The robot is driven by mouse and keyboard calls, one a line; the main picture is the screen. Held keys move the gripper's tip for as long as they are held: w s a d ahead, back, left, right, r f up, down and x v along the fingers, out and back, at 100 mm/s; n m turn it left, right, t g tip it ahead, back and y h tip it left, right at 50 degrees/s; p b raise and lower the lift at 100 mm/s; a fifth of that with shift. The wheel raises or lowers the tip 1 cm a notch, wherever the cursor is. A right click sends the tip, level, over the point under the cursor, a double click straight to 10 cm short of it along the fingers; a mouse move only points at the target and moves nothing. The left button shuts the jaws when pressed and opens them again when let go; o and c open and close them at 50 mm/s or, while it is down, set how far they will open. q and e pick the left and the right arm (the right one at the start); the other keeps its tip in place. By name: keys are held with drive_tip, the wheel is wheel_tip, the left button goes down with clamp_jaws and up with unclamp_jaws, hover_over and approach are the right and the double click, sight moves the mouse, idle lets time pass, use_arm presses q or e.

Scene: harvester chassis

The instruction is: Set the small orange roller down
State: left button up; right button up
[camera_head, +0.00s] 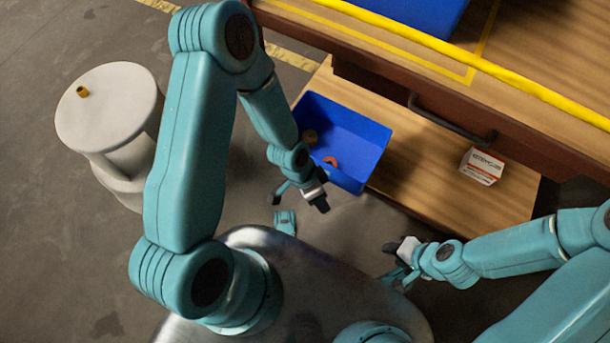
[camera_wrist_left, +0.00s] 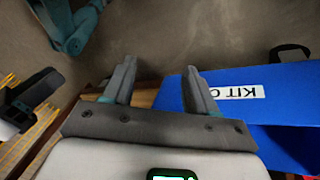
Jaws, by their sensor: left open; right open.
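A small orange-yellow cylinder (camera_head: 82,91), which looks like the small orange roller, stands on the round white stand (camera_head: 115,115) at the left. No gripper is near it. My left gripper (camera_head: 299,200) is open and empty, in front of the blue bin; its open fingers also show in the left wrist view (camera_wrist_left: 160,78). My right gripper (camera_head: 391,260) is open near the front of the drawer, with nothing visible in it. The blue bin (camera_head: 365,160) holds an orange ring-like piece (camera_head: 330,161) and a brownish piece (camera_head: 310,136).
The blue bin sits in an open wooden drawer (camera_head: 420,185) with a small white-and-red box (camera_head: 482,166) to its right. A dark handle (camera_head: 450,120) and yellow-edged tabletop lie above. The bin's "KIT" label (camera_wrist_left: 240,92) shows in the wrist view.

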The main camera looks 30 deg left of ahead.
use_arm(q)
drive_tip(key=s+n, duration=0.1)
drive_tip(key=n, duration=0.2)
drive_tip(key=s+a+n, duration=0.1)
drive_tip(key=s+n, duration=0.1)
drive_tip(key=n, duration=0.1)
drive_tip(key=s+n, duration=0.1)
drive_tip(key=n, duration=0.3)
drive_tip(key=shift+s+a+t, duration=0.25)
drive_tip(key=shift+a+t, duration=0.05)
drive_tip(key=shift+a, duration=0.05)
